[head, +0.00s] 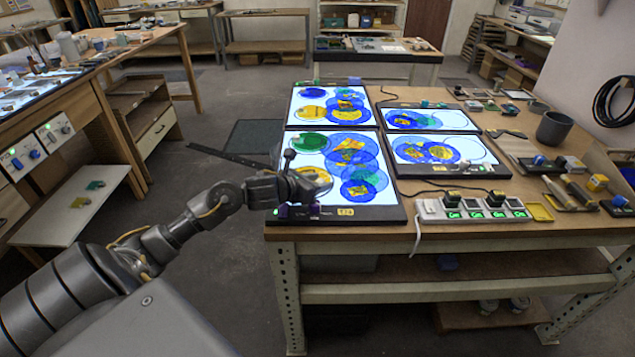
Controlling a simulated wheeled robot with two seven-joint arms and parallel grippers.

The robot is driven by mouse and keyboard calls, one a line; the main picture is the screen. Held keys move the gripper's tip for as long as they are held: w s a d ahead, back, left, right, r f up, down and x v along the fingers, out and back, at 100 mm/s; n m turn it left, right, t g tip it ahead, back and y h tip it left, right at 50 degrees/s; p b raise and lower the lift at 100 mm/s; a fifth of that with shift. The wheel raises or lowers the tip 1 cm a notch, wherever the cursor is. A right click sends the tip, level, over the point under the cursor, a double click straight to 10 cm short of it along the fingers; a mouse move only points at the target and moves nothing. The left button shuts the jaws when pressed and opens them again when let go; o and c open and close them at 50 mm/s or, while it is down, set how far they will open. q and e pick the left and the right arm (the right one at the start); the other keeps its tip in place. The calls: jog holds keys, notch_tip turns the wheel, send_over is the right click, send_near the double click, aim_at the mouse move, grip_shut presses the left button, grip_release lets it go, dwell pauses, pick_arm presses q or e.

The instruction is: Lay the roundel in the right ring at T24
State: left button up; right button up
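My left gripper (305,189) is low over the front left corner of the near left light panel (376,213). Its fingers are small and partly hidden by the wrist, so I cannot tell if they are open or hold anything. A yellow roundel (316,173) shows on the panel just behind the gripper. A green roundel (310,141) lies behind that. Large blue rings (373,150) with yellow pieces overlap on the panel's right half. A yellow label (346,212) is on the panel's front edge; its lettering is too small to read surely. My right gripper is out of view.
Three more lit panels lie behind and to the right, including the back left one (292,109) and near right one (404,169). A power strip (430,208) stands at the bench's front edge. A grey cup (553,129) and small blocks occupy the right side.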

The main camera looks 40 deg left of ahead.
pick_arm(q)
jog(key=shift+r, duration=0.1)
jog(key=shift+s, duration=0.2)
jog(key=b+v, duration=0.1)
jog(key=v, duration=0.8)
jog(key=shift+s+b, duration=0.3)
jog(key=shift+s, duration=0.05)
jog(key=shift+s+a+r, duration=0.1)
jog(key=shift+s+r, duration=0.05)
jog(key=shift+s, duration=0.15)
jog(key=shift+s+r, duration=0.35)
jog(key=shift+s, duration=0.2)
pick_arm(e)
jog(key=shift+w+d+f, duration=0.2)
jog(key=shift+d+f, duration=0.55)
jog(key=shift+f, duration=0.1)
pick_arm(q)
jog(key=shift+a, duration=0.1)
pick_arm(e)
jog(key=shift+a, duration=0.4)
